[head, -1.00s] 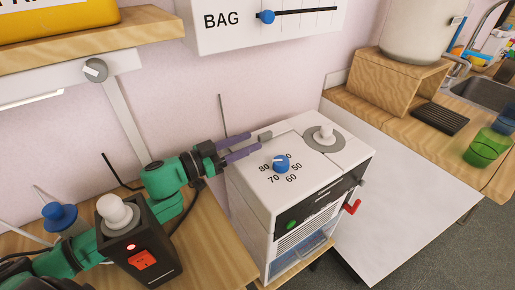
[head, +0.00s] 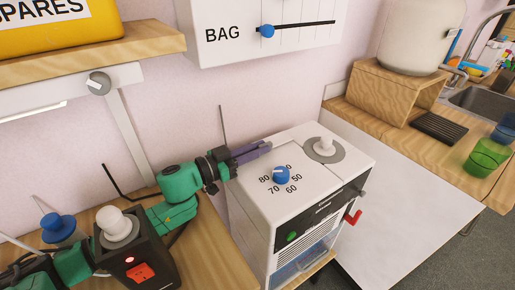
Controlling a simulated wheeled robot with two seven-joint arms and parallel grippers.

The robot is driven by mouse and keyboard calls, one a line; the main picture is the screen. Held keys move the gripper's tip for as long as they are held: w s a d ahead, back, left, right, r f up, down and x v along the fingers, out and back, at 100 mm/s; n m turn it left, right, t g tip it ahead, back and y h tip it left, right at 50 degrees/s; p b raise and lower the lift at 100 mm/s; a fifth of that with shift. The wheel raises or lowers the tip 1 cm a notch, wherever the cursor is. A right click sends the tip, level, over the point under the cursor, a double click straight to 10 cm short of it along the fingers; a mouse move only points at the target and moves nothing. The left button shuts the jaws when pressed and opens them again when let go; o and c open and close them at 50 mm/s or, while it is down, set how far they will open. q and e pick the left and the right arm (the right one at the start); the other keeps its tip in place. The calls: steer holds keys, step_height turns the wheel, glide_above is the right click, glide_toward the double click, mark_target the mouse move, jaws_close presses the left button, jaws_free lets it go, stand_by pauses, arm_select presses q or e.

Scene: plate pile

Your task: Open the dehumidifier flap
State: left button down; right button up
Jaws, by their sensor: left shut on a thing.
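The white dehumidifier (head: 262,207) stands in the middle, with a blue dial (head: 281,175) and printed numbers on its top. The flap (head: 306,178) is the flat top panel around the dial; it looks closed, level with the rest of the top. My left gripper (head: 266,147) reaches in from the left at the flap's back edge. Its purple fingers are shut on the small grey tab there, which they now hide. My right gripper is not in view.
A white knob on a grey disc (head: 324,150) sits on the top's back right corner. A red lever (head: 353,217) sticks out at the right side. A thin rod (head: 222,125) rises behind. A black box (head: 135,256) stands at the left. A white board (head: 400,200) is at the right.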

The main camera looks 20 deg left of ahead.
arm_select(q)
steer(key=shift+r+p, duration=0.35)
steer(key=shift+p, duration=0.25)
steer(key=n+p, duration=0.2)
steer(key=p, duration=0.1)
steer(key=a+r+n+p, duration=0.1)
steer(key=n+p, duration=0.1)
steer(key=p, duration=0.2)
steer(key=w+r+n+p, duration=0.1)
steer(key=n+p, duration=0.1)
steer(key=p, duration=0.1)
steer(key=shift+w+a+r+p, duration=0.1)
steer(key=shift+a+r+p, duration=0.1)
steer(key=shift+p, duration=0.15)
steer(key=n+p, duration=0.2)
steer(key=shift+w+a+n, duration=0.3)
steer(key=shift+a, duration=0.05)
steer(key=shift+w+a+n+p, duration=0.25)
steer(key=shift+n+p, duration=0.2)
steer(key=shift+n, duration=0.55)
steer(key=shift+a, duration=0.1)
steer(key=c, duration=0.8)
jaws_free()
steer(key=shift+c, duration=0.2)
steer(key=p+v, duration=0.1)
steer(key=v, duration=1.3)
steer(key=shift+s+p, duration=0.25)
steer(key=shift+p, duration=0.15)
